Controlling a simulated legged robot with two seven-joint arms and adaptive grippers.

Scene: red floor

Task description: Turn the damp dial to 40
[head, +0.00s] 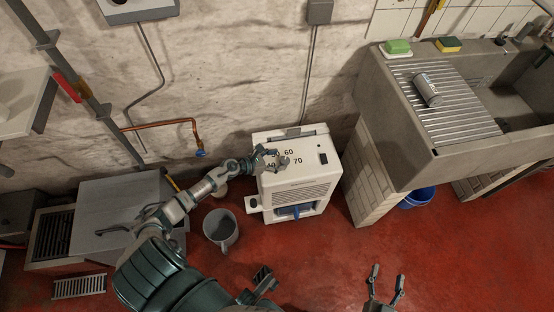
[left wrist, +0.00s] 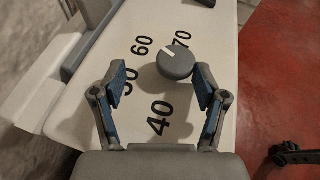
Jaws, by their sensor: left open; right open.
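The damp dial (left wrist: 177,65) is a round grey knob with a white mark, on top of a white dehumidifier (head: 315,172). In the left wrist view, printed numbers 40, 50, 60 and 70 surround it. The mark points between 60 and 70. My left gripper (left wrist: 160,80) is open over the panel, with the dial between its fingers and closer to the right finger. In the head view my left gripper (head: 272,160) covers the dial and part of the numbers. My right gripper (head: 388,273) is open and empty above the red floor at the lower right.
A grey bucket (head: 220,228) stands left of the dehumidifier. A concrete sink (head: 400,125) on a tiled support is to the right, with a can (head: 428,90) on its drainboard. A blue bucket (head: 416,197) sits underneath. The floor in front is clear.

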